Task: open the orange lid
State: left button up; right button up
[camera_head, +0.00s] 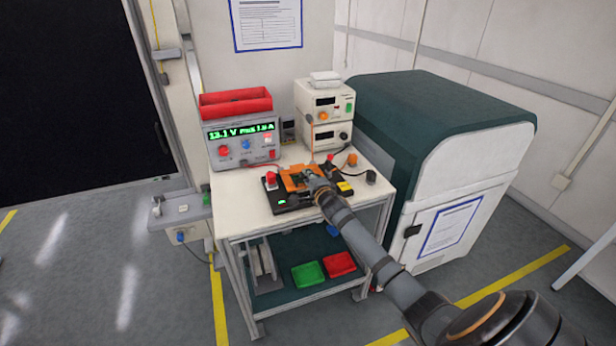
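The orange lid (291,181) sits on a black fixture (284,207) on top of the white trolley table. My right arm reaches in from the lower right, and its gripper (312,181) is at the right side of the orange lid, touching or very close to it. The fingers are small and partly hidden by my wrist, so I cannot tell whether they are open or shut. The lid appears to lie roughly flat, partly covered by the gripper. My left gripper is not in view.
A grey power supply (241,141) with a red bin (235,104) on it stands at the table's back left. White instruments (325,103) are stacked at the back right. A green-topped cabinet (440,100) stands right of the trolley. Green (308,275) and red (340,264) trays lie on the lower shelf.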

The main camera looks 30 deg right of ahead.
jog(key=shift+c, duration=0.2)
grip_shut()
jog(key=shift+w, duration=0.1)
